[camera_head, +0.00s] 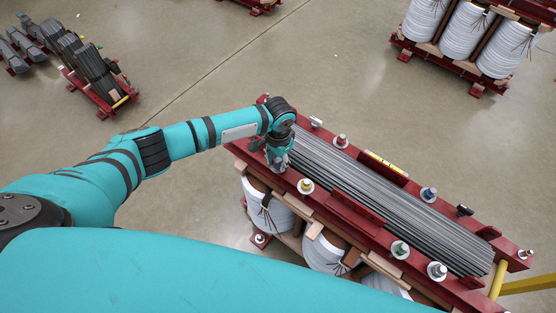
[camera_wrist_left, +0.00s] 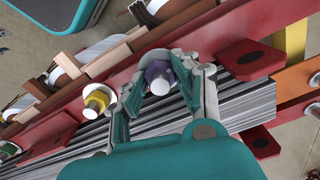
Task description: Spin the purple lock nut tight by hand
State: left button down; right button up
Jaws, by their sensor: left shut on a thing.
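In the left wrist view, the purple lock nut (camera_wrist_left: 153,69) sits on an upright silver bolt with a pale washer, on the red frame beam. The fingers of my left gripper (camera_wrist_left: 160,78) are around the nut from both sides and shut on it. In the head view, my left gripper (camera_head: 277,163) points down at the near left end of the red frame (camera_head: 360,216) and hides the purple nut there. My right gripper is not in view.
A yellow nut (camera_head: 306,186) stands close beside my left gripper. A green nut (camera_head: 399,249) and a blue nut (camera_head: 428,193) stand farther along the beams. Dark grey strips (camera_head: 375,199) fill the frame. White coils (camera_head: 267,207) sit below.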

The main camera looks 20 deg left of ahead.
pick_arm(q)
jog(key=shift+m, duration=0.7)
jog(key=m, duration=0.3)
jog(key=shift+m, duration=0.9)
jog(key=shift+m, duration=0.7)
jog(key=m, duration=0.3)
jog(key=m, duration=0.5)
jog(key=shift+b, duration=0.35)
